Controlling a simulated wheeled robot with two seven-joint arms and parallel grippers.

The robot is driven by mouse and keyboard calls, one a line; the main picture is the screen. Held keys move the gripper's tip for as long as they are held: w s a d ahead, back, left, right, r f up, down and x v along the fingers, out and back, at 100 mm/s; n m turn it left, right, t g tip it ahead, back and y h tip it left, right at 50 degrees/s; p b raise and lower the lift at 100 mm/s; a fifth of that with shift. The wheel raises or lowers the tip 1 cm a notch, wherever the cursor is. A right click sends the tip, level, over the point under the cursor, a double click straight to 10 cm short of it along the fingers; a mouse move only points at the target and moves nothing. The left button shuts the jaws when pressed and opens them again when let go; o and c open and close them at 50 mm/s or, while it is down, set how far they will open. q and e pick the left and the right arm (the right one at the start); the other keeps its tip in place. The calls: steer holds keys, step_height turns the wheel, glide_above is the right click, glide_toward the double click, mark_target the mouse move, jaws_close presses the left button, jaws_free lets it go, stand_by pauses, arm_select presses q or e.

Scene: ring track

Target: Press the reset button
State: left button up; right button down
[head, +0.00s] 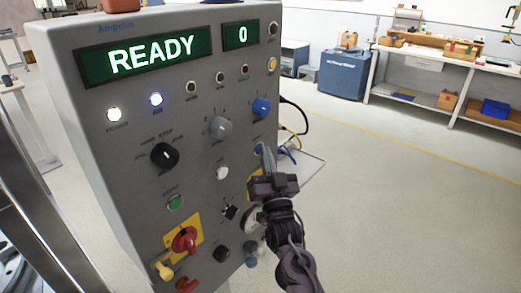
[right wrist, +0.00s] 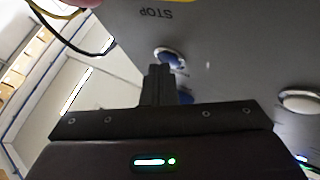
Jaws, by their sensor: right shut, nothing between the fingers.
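A grey control panel (head: 135,150) stands on the left of the head view, its display (head: 140,55) reading READY and its counter (head: 241,36) reading 0. A blue button (head: 258,149) sits near its right edge, partly behind my right gripper; no reset label is readable. In the right wrist view a blue button in a pale ring (right wrist: 170,57) shows just beyond the fingertips. My right gripper (head: 268,158) is shut and empty, its tips close to the blue button; I cannot tell whether they touch. My left gripper is not in view.
The panel also carries a white button (head: 222,173), a green button (head: 175,203), a red switch (head: 185,240) on a yellow plate, and several knobs. Cables (head: 295,125) hang off its right side. Open floor lies to the right, with a workbench (head: 450,65) at the back.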

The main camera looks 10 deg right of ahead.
stand_by(0.4)
steer(key=shift+s+d+p, duration=0.35)
steer(key=shift+s+d, duration=0.15)
steer(key=shift+s, duration=0.15)
steer(key=shift+s+d+p, duration=0.45)
steer(key=shift+s+d, duration=0.35)
steer(key=shift+s, duration=0.2)
steer(key=shift+s+d+p, duration=0.45)
steer(key=shift+s+d, duration=0.3)
steer(key=shift+s, duration=0.2)
